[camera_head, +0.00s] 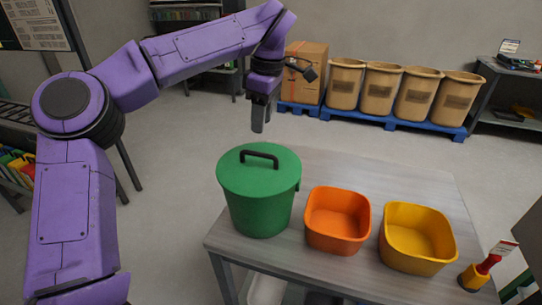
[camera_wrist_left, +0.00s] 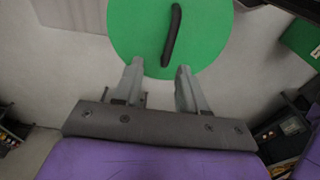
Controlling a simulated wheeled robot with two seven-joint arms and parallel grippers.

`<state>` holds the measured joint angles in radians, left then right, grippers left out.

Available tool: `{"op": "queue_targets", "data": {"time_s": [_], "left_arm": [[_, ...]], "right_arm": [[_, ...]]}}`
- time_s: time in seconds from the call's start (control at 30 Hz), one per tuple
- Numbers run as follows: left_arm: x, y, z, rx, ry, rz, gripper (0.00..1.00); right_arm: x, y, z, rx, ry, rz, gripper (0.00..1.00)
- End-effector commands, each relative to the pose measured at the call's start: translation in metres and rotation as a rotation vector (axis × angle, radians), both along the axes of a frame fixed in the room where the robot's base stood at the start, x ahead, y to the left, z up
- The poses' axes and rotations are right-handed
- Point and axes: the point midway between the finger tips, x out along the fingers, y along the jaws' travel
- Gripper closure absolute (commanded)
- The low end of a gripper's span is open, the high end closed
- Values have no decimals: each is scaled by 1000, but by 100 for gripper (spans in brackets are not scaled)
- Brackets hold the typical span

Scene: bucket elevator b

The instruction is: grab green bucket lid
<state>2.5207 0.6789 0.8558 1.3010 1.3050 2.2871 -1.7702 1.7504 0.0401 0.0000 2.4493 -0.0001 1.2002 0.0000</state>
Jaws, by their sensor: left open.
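The green bucket (camera_head: 260,212) stands upright at the left end of the grey table. Its green lid (camera_head: 232,172) is on top, with a black handle (camera_head: 260,154) across it. In the left wrist view the lid (camera_wrist_left: 135,30) fills the upper middle, and the handle (camera_wrist_left: 173,35) lies past the fingertips. My left gripper (camera_head: 259,128) points down above and just behind the lid, apart from it. In the left wrist view its two fingers (camera_wrist_left: 158,68) are spread with nothing between them. My right gripper does not show.
The table's back part is bare.

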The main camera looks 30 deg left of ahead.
Motion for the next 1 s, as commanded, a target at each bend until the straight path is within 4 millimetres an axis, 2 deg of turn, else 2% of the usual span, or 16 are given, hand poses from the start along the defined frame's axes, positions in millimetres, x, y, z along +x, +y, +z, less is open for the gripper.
{"op": "queue_targets", "data": {"time_s": [0.1,0.37,0.6,0.87,0.9,1.0], "left_arm": [[-2,2,-25,-6,7,-6,59],[-3,3,-59,-4,6,-6,59],[-7,3,-98,-3,4,-1,59],[-8,3,-102,-1,2,-1,59],[-8,3,-102,-1,2,-1,72],[-8,3,-102,-1,2,-1,100]], "right_arm": [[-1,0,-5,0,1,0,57],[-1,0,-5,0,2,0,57],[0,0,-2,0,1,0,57],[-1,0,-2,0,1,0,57],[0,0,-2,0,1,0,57],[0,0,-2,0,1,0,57]]}}
